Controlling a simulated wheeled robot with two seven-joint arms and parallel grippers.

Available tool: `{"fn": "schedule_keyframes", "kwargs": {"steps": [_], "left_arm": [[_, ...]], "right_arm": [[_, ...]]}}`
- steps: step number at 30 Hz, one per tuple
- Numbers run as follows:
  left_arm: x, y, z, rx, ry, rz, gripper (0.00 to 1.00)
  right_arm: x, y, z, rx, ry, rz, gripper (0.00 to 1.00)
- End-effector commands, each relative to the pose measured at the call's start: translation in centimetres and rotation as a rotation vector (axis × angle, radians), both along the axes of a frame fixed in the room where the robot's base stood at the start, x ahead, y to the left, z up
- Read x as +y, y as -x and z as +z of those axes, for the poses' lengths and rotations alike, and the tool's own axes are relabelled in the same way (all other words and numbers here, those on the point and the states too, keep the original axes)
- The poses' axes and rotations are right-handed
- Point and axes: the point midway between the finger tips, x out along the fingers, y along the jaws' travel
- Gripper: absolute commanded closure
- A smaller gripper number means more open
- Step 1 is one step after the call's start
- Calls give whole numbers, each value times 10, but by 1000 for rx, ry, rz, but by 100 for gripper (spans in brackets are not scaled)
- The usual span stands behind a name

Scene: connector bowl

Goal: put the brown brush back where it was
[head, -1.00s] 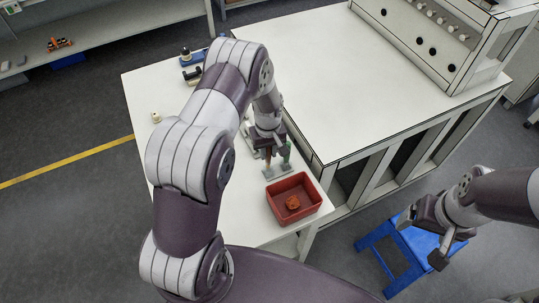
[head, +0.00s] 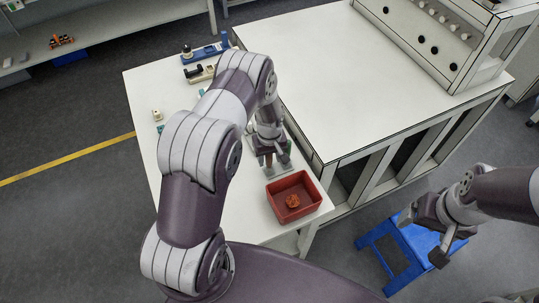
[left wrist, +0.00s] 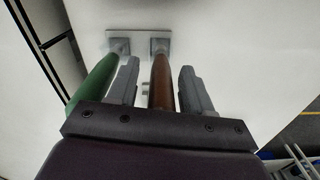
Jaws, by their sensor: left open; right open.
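In the left wrist view the brown brush (left wrist: 160,82) stands between the two open fingers of my left gripper (left wrist: 159,68). Its far end meets a small grey square base (left wrist: 160,45) on the white table. I cannot tell whether the fingers touch it. A green-handled brush (left wrist: 95,82) stands just left of the left finger, at a second grey square. In the head view my left gripper (head: 272,162) is low over the table, behind the red bin, and hides most of the brushes. My right gripper (head: 433,232) is open and empty, above the blue stool.
A red bin (head: 272,199) with an orange-red item (head: 293,201) inside stands close in front of my left gripper. A larger white bench (head: 330,90) adjoins the table on the right. Small parts (head: 157,115) lie on the table's left side. A blue stool (head: 395,262) stands on the floor.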

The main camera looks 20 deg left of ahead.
Motion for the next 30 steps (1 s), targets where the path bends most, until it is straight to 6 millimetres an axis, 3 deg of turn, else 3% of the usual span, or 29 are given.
{"fn": "schedule_keyframes", "kwargs": {"steps": [2,5,15,23,26,30], "left_arm": [[0,0,7,0,0,0,50],[0,-1,15,-4,0,0,50],[0,-1,90,-5,0,0,50],[-1,1,123,-1,0,-5,50],[-6,12,140,-12,-1,-66,50],[-22,57,179,-51,-8,-283,50]], "right_arm": [[0,0,6,0,0,0,13],[0,0,-2,0,0,0,13],[0,0,-23,0,0,0,13],[0,0,-28,0,0,0,13],[0,0,-28,0,0,0,13],[0,0,-28,0,0,0,13]]}}
